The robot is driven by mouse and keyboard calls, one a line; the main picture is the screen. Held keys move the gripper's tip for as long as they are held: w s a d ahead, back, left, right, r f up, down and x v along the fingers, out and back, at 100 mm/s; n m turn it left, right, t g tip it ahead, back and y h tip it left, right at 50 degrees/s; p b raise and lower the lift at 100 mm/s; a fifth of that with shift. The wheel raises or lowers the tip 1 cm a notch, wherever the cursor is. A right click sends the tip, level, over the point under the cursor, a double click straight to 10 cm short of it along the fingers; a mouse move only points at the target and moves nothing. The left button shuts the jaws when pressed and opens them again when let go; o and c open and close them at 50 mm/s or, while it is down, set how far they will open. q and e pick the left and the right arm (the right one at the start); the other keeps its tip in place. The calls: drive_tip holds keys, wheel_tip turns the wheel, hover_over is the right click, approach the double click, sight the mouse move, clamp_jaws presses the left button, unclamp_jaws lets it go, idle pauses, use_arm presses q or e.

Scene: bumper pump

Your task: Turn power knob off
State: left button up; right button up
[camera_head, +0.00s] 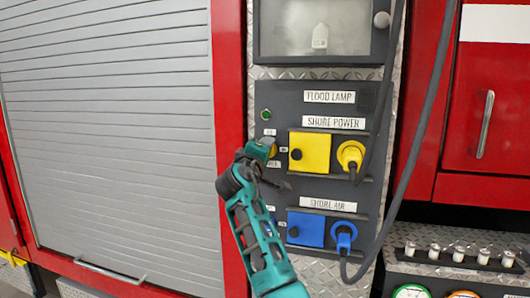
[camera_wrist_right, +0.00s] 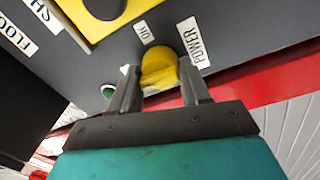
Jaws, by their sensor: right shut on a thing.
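The yellow power knob (camera_head: 272,149) is on the dark panel (camera_head: 275,98), left of the yellow shore power cover. In the right wrist view the knob (camera_wrist_right: 158,68) sits between the two fingers of my right gripper (camera_wrist_right: 160,76), beside small "ON" and "POWER" labels. The right gripper (camera_head: 266,160) is shut on the knob, with a finger on each side. It partly hides the knob and the nearby labels in the head view, so the knob's exact setting is unclear. My left gripper is not in view.
A green indicator (camera_head: 266,114) is above the knob. The yellow cover (camera_head: 310,152) and yellow plug (camera_head: 351,157) are to the right. A blue cover (camera_head: 306,229) and blue plug (camera_head: 343,237) are below. Dark cables (camera_head: 422,130) hang at right.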

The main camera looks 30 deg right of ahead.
drive_tip(key=shift+f+n, duration=0.3)
drive_tip(key=shift+n, duration=0.1)
drive_tip(key=o, duration=0.7)
drive_tip(key=shift+o, duration=1.4)
drive_tip(key=shift+r, duration=0.15)
drive_tip(key=shift+a, duration=0.1)
drive_tip(key=b+v, duration=0.1)
drive_tip(key=v, duration=1.1)
drive_tip(key=shift+s+a, duration=0.25)
drive_tip(key=shift+s, duration=0.1)
